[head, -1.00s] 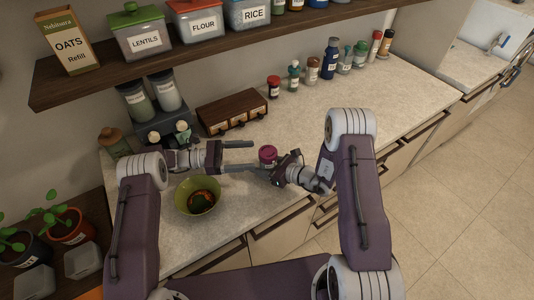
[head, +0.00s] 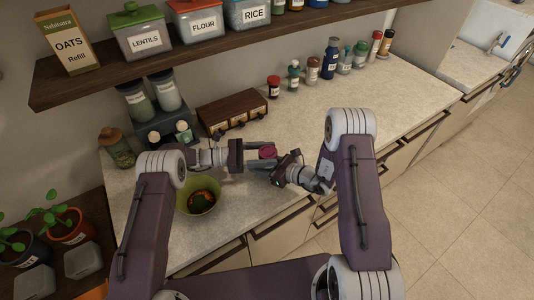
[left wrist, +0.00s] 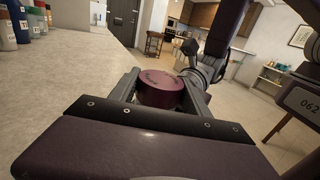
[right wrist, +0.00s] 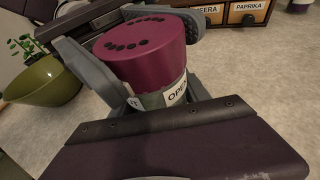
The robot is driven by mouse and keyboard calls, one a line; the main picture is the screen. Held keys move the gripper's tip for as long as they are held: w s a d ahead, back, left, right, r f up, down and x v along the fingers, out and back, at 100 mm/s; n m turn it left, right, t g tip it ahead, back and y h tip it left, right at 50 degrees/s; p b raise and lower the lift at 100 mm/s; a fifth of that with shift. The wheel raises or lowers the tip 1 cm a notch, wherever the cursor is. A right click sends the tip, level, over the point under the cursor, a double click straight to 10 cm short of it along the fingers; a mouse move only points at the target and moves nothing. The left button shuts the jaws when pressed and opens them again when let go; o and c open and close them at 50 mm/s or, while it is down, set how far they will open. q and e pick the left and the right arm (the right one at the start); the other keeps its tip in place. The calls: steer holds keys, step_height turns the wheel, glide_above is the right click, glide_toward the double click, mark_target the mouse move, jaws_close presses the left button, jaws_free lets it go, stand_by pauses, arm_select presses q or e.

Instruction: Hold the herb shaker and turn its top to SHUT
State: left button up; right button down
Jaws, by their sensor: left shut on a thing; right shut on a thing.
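The herb shaker stands between my two grippers above the counter. Its magenta top (head: 267,152) also shows in the left wrist view (left wrist: 162,88) and, with dark holes, in the right wrist view (right wrist: 145,42). My left gripper (head: 268,153) is shut on the top, one finger on each side. My right gripper (head: 276,170) is shut on the shaker's body (right wrist: 152,99) below the top. A white label reading OPEN (right wrist: 178,92) shows on the body just under the top. Part of a second label shows at the left, mostly hidden by a finger.
A green bowl (head: 197,196) with dark contents stands on the counter (head: 330,120) at the left. A wooden drawer box (head: 232,113) is behind my left gripper. Several bottles and jars line the wall at the back. The counter to the right is clear.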

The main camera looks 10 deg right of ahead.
arm_select(q)
steer(key=shift+w+m+g, duration=0.1)
steer(key=shift+m+g, duration=0.6)
steer(key=shift+g, duration=0.4)
steer(key=o, duration=1.4)
steer(key=shift+a, duration=0.1)
steer(key=v, duration=0.7)
steer(key=shift+a+r, duration=0.1)
steer(key=shift+a, duration=0.1)
